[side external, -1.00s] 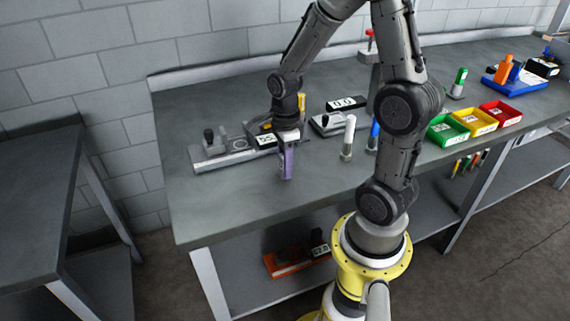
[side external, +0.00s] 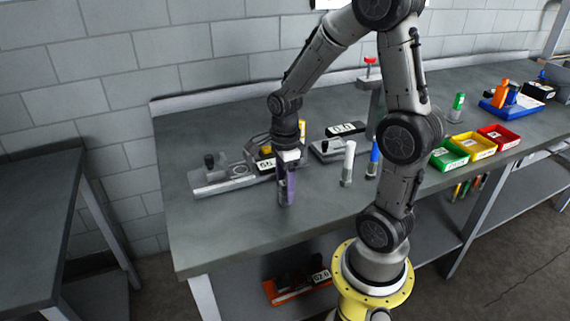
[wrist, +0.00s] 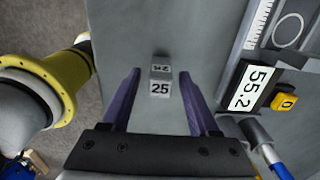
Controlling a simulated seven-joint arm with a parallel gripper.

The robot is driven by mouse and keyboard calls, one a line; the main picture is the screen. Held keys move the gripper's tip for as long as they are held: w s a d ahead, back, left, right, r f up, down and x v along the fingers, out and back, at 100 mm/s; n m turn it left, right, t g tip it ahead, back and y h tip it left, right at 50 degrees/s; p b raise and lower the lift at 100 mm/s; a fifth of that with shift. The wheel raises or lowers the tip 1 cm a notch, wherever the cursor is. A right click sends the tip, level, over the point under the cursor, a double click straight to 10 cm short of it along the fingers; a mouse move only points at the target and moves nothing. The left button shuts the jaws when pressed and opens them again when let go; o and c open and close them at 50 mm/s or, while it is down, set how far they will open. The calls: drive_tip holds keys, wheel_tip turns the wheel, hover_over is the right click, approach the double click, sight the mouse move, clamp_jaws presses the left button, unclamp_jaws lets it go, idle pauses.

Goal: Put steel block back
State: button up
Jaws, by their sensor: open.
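The steel block (wrist: 160,82) is a small grey block marked 25 on the bench top, seen in the wrist view between my fingers. My gripper (wrist: 161,73) has two purple fingers, spread apart on either side of the block with a visible gap to each. In the side external view my gripper (side external: 287,198) points down close to the bench, near its front left part. The block cannot be made out there. Whether the fingertips touch the bench is unclear.
A measuring device (side external: 225,178) with a 55.2 readout (wrist: 249,88) and yellow button lies beside my gripper. A white-topped cylinder (side external: 348,163) and a blue one (side external: 373,160) stand to the right. Green (side external: 449,158), yellow and red bins sit further right. The front left bench is clear.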

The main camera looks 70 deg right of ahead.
wheel_tip(320, 180, up, 9)
drive_tip(key=shift+r, duration=0.2)
drive_tip(key=shift+a+r, duration=0.1)
drive_tip(key=shift+r, duration=0.4)
drive_tip(key=s+a+r+n+t, duration=0.2)
drive_tip(key=s+a+n, duration=0.2)
drive_tip(key=n, duration=0.9)
drive_tip(key=s+a+r+n+t, duration=0.2)
drive_tip(key=a+n, duration=0.5)
drive_tip(key=n, duration=0.7)
drive_tip(key=shift+s+r+t, duration=0.25)
drive_tip(key=shift+s+t, duration=0.55)
drive_tip(key=shift+s, duration=0.25)
